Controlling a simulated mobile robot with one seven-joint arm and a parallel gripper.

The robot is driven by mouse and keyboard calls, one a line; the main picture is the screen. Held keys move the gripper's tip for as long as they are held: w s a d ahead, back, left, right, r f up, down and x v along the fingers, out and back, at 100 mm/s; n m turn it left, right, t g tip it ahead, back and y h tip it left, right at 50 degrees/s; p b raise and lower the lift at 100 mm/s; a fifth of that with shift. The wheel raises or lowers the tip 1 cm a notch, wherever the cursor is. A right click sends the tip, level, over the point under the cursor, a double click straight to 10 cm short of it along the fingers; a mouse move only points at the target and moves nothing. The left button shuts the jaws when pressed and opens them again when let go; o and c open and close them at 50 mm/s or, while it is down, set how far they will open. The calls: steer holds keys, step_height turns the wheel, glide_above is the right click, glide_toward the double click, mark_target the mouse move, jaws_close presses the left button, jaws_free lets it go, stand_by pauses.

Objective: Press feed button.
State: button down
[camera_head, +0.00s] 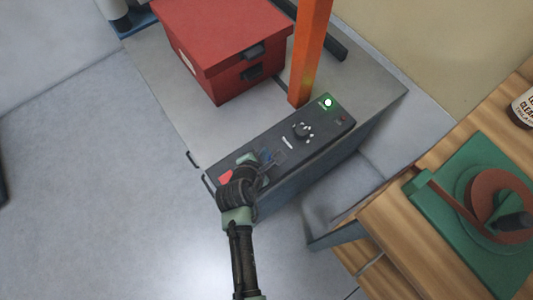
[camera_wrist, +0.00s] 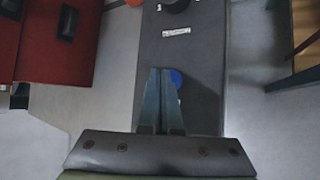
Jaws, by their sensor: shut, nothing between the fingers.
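The dark control panel (camera_head: 318,140) runs along the front edge of the grey machine. A blue button (camera_wrist: 176,77) shows partly behind my fingertips in the wrist view; it also shows as a small blue patch in the head view (camera_head: 266,155). I cannot read a label that marks it as the feed button. My gripper (camera_wrist: 162,72) is shut and empty, its fingertips over or beside the blue button. My gripper also shows in the head view (camera_head: 272,159). I cannot tell whether the tips touch the button.
The panel also has a black knob (camera_head: 303,130), a lit green button (camera_head: 327,102) and a red part (camera_head: 226,176). A red box (camera_head: 235,75) and an orange post (camera_head: 308,55) stand behind it. A wooden table (camera_head: 400,238) with a green board stands right.

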steer(key=shift+f, duration=0.65)
stand_by(0.6)
steer(key=shift+r, duration=0.1)
steer(key=shift+r+p, duration=0.75)
steer(key=shift+p, duration=0.1)
steer(key=shift+r, duration=0.1)
step_height(320, 180, up, 5)
steer(key=p, duration=0.5)
steer(key=shift+p, duration=0.3)
stand_by(0.6)
